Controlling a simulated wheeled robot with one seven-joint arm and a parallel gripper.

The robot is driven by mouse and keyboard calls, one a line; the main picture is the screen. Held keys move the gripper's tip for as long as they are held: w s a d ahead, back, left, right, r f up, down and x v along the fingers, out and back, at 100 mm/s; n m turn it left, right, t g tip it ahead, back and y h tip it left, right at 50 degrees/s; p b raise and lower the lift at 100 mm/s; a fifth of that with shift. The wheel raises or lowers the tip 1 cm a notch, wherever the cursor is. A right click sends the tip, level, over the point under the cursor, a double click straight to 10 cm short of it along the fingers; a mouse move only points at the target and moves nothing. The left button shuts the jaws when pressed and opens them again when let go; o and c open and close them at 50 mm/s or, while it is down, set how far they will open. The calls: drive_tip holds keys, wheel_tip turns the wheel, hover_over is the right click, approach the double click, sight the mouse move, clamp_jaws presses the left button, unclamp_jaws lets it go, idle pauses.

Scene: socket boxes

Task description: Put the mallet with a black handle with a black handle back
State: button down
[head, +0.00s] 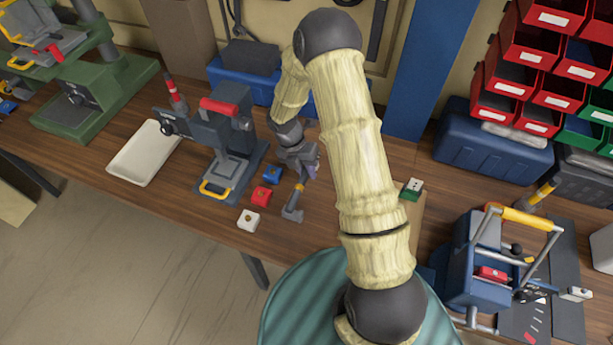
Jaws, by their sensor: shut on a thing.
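My gripper (306,168) is above the middle of the wooden workbench, with its jaws pointing down and to the right. It is shut on a slim dark tool, which I take to be the mallet (293,213). The tool hangs below the jaws with a grey end lowest and a yellow band partway up. Its upper part is hidden by the jaws, so its handle colour is hard to tell. I cannot tell whether its lower end touches the bench.
Red (261,195), blue (271,174) and white (247,220) socket boxes lie left of the tool. A grey press (222,140) and a white tray (145,153) are further left. A green-topped box (411,189) and a blue toolbox (478,262) stand to the right.

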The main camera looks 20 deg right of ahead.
drive_tip(key=shift+f+p, duration=0.3)
drive_tip(key=shift+f, duration=1.55)
drive_tip(key=c, duration=1.3)
unclamp_jaws()
drive_tip(key=shift+f, duration=0.15)
drive_tip(key=b+v, duration=0.1)
drive_tip(key=v, duration=1.1)
drive_tip(key=shift+s, duration=0.1)
